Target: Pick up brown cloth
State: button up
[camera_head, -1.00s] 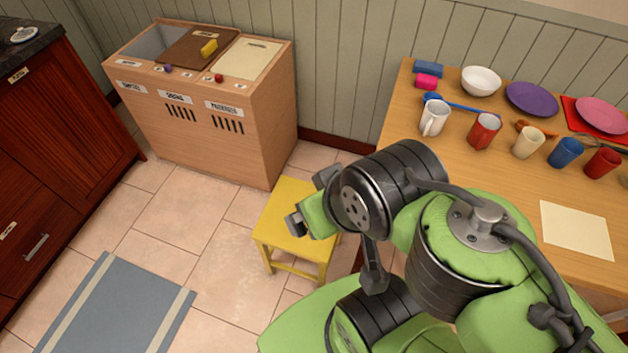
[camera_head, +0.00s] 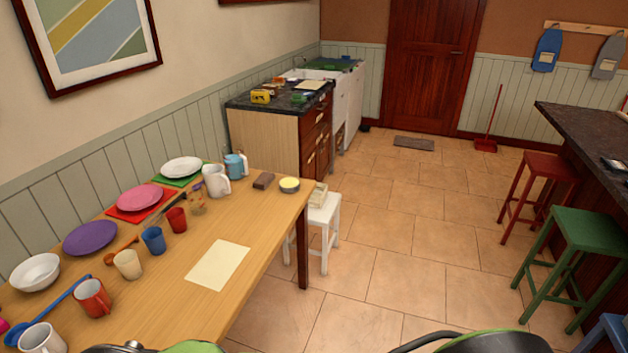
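A small dark brown folded item (camera_head: 264,181), which may be the brown cloth, lies on the wooden table (camera_head: 262,228) near its far right end. It sits between the white pitcher (camera_head: 216,180) and a small bowl with yellow contents (camera_head: 289,185). It is too small to tell for sure that it is cloth. Only green and black parts of my arm show along the bottom edge. My gripper is out of view.
Mugs, cups, plates and a cream sheet (camera_head: 218,264) lie on the table. A white stool (camera_head: 322,212) stands at its far end. Red (camera_head: 541,168) and green (camera_head: 575,235) stools line the dark counter at right. The tiled floor between is clear.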

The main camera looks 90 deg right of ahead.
aim_at(263, 182)
jog(key=z, duration=2.65)
